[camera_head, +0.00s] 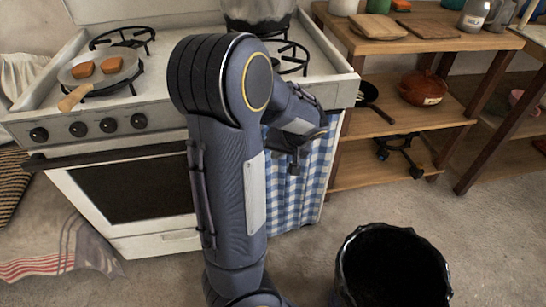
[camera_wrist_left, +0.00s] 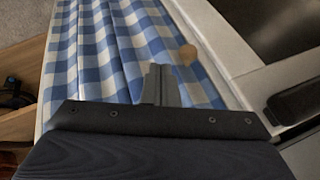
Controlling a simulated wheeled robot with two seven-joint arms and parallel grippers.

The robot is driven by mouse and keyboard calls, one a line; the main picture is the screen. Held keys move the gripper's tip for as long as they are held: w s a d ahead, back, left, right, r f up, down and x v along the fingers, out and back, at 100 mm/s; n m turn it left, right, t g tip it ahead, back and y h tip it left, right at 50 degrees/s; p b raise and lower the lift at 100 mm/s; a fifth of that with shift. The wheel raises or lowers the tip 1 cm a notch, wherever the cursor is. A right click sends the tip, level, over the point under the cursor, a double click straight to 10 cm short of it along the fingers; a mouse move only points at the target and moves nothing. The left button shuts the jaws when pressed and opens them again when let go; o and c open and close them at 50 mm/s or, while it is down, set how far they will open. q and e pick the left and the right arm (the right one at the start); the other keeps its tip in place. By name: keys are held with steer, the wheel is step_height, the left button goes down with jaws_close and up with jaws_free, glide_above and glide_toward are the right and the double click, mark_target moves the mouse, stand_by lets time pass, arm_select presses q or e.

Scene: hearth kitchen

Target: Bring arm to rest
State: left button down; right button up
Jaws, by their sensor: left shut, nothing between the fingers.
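My left arm rises in the middle of the head view and bends over at the front of the white stove (camera_head: 160,225). My left gripper (camera_head: 294,168) is beyond the forearm, by the blue checked curtain (camera_head: 305,195), partly hidden by my own links. In the left wrist view the left gripper's fingers (camera_wrist_left: 160,84) are together with nothing between them. The checked curtain (camera_wrist_left: 110,45) fills much of that view behind them. I cannot tell if they touch it. My right gripper is in neither view.
A pan (camera_head: 98,70) with two orange-brown pieces sits on the stove's left burner, and a pot (camera_head: 258,14) stands at the back. A wooden shelf (camera_head: 375,125) holds a red-brown casserole (camera_head: 423,88). A black bin (camera_head: 392,268) stands on the floor at right.

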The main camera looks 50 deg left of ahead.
arm_select(q)
steer(key=p+v, duration=0.3)
steer(key=v, duration=0.7)
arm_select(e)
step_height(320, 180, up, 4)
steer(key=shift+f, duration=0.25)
arm_select(q)
steer(key=shift+d, duration=0.15)
steer(key=s+d+r+m+t+h, duration=0.2)
steer(key=s+d+m+t+h, duration=0.25)
steer(key=d, duration=0.65)
steer(key=s+d+r+m+t+h, duration=0.1)
steer(key=s+d+m+t+h, duration=0.15)
steer(key=s+d+h, duration=0.45)
steer(key=d+r+g+y+p, duration=0.1)
steer(key=d+r+y+p, duration=0.1)
steer(key=r+p, duration=2)
steer(key=shift+s+d+r+m, duration=0.3)
steer(key=shift+s+d+m, duration=0.1)
steer(key=shift+d, duration=0.15)
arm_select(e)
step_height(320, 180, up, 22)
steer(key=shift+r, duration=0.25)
